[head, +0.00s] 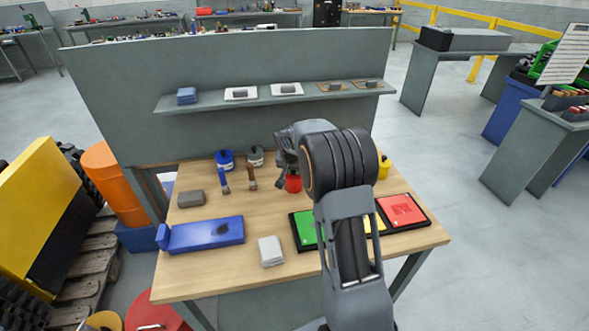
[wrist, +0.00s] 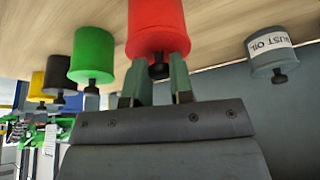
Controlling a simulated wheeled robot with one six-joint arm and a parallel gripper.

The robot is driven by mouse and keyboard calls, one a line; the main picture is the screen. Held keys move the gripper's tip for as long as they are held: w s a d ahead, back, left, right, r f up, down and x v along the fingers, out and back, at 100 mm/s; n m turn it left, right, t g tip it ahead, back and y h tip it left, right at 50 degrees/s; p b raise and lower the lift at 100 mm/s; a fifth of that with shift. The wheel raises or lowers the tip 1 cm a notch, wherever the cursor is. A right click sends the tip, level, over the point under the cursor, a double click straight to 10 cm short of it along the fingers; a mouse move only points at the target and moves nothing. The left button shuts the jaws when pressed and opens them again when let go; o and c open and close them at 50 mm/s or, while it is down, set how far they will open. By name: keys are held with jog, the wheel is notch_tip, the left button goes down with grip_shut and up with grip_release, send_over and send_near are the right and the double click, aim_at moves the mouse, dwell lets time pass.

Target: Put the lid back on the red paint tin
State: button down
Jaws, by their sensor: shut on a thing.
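The red paint tin (head: 293,184) stands on the wooden table under my gripper, partly hidden by my arm in the head view. In the wrist view, which looks upside down, the red tin (wrist: 158,22) fills the top middle. Its red lid (wrist: 158,48) is at the tin's mouth, with a dark knob (wrist: 158,71) between my fingertips. My gripper (wrist: 156,84) is shut on the lid by this knob. I see no clear gap between lid and tin, but cannot tell whether the lid is fully seated.
A green tin (wrist: 92,55) and a rust oil tin (wrist: 272,52) flank the red one. A blue tin (head: 225,159), a yellow tin (head: 384,166) and two brushes are nearby. A panel with a shelf (head: 210,104) rises behind. Coloured trays (head: 404,210) lie in front at right.

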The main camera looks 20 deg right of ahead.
jog(key=shift+c, duration=2.2)
grip_release()
jog(key=shift+r+p, duration=2.05)
jog(key=shift+r, duration=1.4)
jog(key=shift+c, duration=0.2)
grip_shut()
